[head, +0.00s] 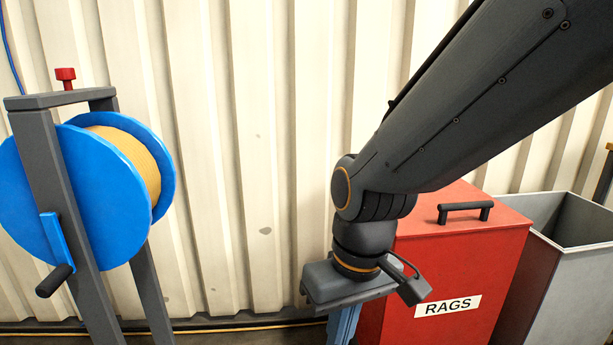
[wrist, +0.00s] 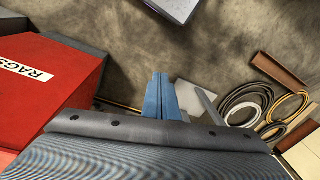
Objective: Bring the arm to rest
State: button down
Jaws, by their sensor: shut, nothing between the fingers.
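My arm reaches down from the upper right of the head view, and its wrist hangs in front of the red bin. My gripper (head: 343,325) points downward with its blue fingers together and nothing between them; the fingertips run to the bottom edge of the head view. In the wrist view the shut blue fingers of my gripper (wrist: 159,82) stick out past its grey body, over the floor. The gripper appears clear of things around it.
A red lidded bin marked RAGS (head: 470,255) stands behind and right of my gripper, beside an open grey bin (head: 560,270). A blue reel (head: 115,190) on a grey stand is at left. Coiled cables (wrist: 246,105) lie at right in the wrist view. A ribbed wall (head: 260,130) stands behind.

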jog(key=s+d+r+m+p, duration=0.2)
jog(key=d+r+p, duration=0.5)
jog(key=p, duration=0.5)
jog(key=s+d+r+m+h+p, duration=0.1)
jog(key=d+r+m+p, duration=0.1)
jog(key=d+r+p, duration=0.5)
notch_tip(320, 180, up, 4)
jog(key=p, duration=0.5)
jog(key=shift+s+d+r+m, duration=0.25)
jog(key=shift+s+d+m, duration=0.05)
jog(key=shift+s+m, duration=0.1)
